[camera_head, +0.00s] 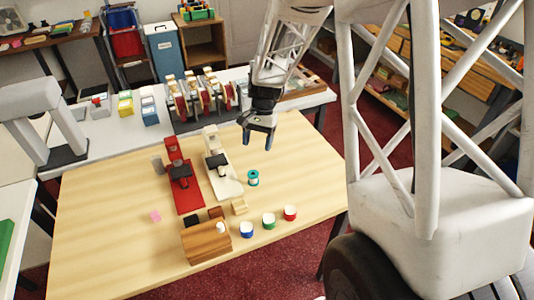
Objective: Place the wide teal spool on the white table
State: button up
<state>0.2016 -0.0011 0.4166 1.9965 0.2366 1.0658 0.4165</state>
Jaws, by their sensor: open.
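A teal spool (253,178) with a pale rim stands upright on the wooden table (110,220), right of the white device. It is the only teal spool I can make out. My gripper (258,138) is open and empty, pointing down above the far right part of the wooden table, beyond the spool and apart from it. A white table (105,138) stands behind the wooden one. Another white surface (15,205) is at the left edge.
A red device (183,192) and a white device (222,178) stand left of the spool. A wooden box (206,242) and blue (246,230), green (268,221) and red (290,213) rolls sit in front. The wooden table's left side is mostly clear.

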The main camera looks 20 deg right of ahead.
jog(key=s+a+r+n+t+h, duration=0.25)
jog(key=s+a+r+n, duration=0.2)
jog(key=s+r, duration=0.8)
jog(key=s+a+r+n+t, duration=0.1)
jog(key=s+r+n, duration=0.1)
jog(key=s, duration=0.5)
jog(key=s+a+r+n+t, duration=0.2)
jog(key=s+r, duration=0.2)
jog(key=s, duration=0.4)
jog(key=shift+s+h, duration=0.2)
jog(key=shift+h, duration=0.25)
jog(key=shift+o, duration=0.5)
jog(key=n+y, duration=0.3)
jog(key=n, duration=0.6)
send_over(253, 178)
jog(key=d, duration=0.3)
notch_tip(253, 178, down, 23)
jog(key=shift+s+f+t, duration=0.1)
jog(key=shift+f+t, duration=0.1)
jog(key=shift+t, duration=0.25)
